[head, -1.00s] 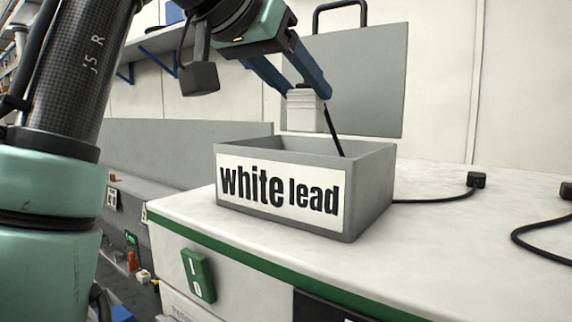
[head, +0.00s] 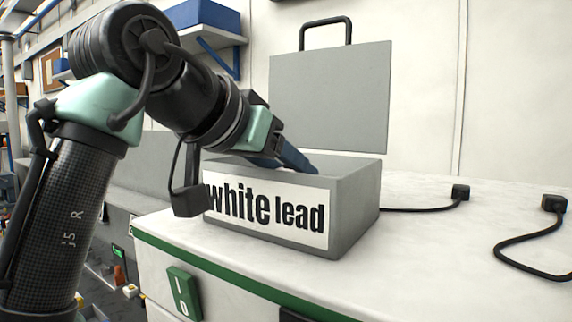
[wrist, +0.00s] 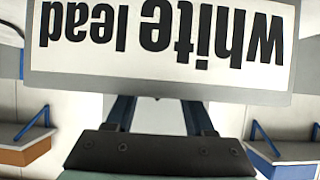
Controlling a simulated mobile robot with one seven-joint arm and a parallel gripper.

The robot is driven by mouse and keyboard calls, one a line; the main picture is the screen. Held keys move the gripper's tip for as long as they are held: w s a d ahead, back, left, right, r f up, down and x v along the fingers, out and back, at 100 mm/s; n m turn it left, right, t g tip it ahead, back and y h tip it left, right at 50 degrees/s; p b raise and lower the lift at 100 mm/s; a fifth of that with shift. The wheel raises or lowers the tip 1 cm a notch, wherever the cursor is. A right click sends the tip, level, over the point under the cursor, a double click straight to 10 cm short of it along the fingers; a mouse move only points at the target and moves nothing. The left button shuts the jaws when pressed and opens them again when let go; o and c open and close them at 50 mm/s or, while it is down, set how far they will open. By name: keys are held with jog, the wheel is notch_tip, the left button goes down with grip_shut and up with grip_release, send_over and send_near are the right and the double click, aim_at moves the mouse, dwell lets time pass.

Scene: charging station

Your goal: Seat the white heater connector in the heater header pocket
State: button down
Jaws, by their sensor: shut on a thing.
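My gripper (head: 300,163) reaches down at a slant over the left rim of the grey open-topped box (head: 352,210) labelled "white lead". In the wrist view the fingers (wrist: 158,112) run up behind the labelled wall (wrist: 60,82), which looks upside down there. The white connector is hidden in both current views; it was between the fingers a second ago, and the jaws are still shut on it. The heater header pocket cannot be made out.
A grey panel with a black handle (head: 330,100) stands upright behind the box. Two black cable plugs (head: 461,192) and (head: 553,203) lie on the white worktop (head: 430,260), which is otherwise clear at right. A green switch (head: 184,292) is on the front.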

jog(key=shift+f, duration=0.2)
jog(key=shift+c, duration=1.3)
grip_release()
jog(key=shift+r, duration=0.1)
jog(key=shift+s+a+r, duration=0.1)
jog(key=shift+s+r, duration=0.05)
jog(key=shift+r, duration=0.1)
jog(key=b+v, duration=0.3)
jog(key=v, duration=0.8)
jog(key=shift+s+r, duration=0.15)
jog(key=shift+s, duration=0.1)
jog(key=shift+a, duration=0.1)
